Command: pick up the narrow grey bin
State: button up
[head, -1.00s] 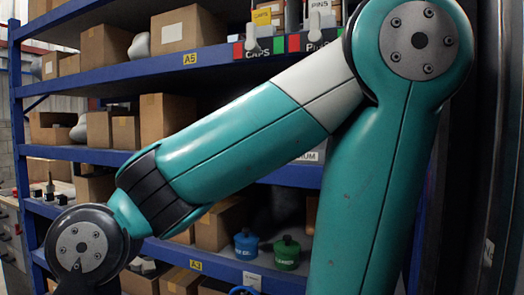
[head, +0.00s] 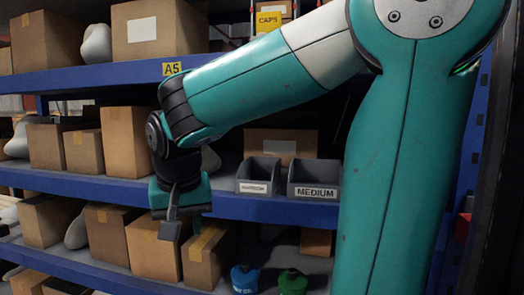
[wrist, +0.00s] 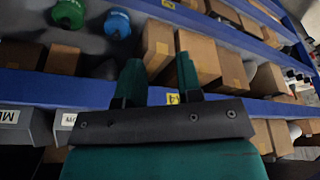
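The narrow grey bin (head: 257,173) stands upright on the middle blue shelf, with a white label on its front. Just to its right is a wider grey bin (head: 314,178) labelled MEDIUM. My gripper (head: 172,228) is in front of the shelf, left of the narrow bin and apart from it. In the wrist view my gripper (wrist: 158,75) has its two fingers spread with nothing held between them. The narrow bin (wrist: 63,128) shows partly at the left of that view, beside the gripper body.
Cardboard boxes (head: 125,140) fill the shelves to the left. A box (head: 281,143) stands behind the bins. Blue (head: 244,279) and green (head: 292,282) lidded containers sit on the shelf below. The shelf's blue front edge (head: 270,207) runs under the bins.

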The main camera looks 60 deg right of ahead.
jog(key=s+d+r+m+g+h+p, duration=0.1)
jog(key=d+r+m+h+p, duration=0.15)
jog(key=d+r+m, duration=0.5)
jog(key=p, duration=0.4)
send_near(240, 175)
jog(key=shift+n+y, duration=0.25)
jog(key=shift+n, duration=0.1)
jog(key=x, duration=0.4)
jog(key=shift+d+f, duration=0.1)
jog(key=shift+f, duration=0.25)
jog(key=shift+w+d+f, duration=0.15)
jog(key=shift+d, duration=0.35)
jog(key=p+x, duration=0.1)
jog(key=x, duration=0.4)
jog(key=shift+p, duration=0.4)
grip_shut()
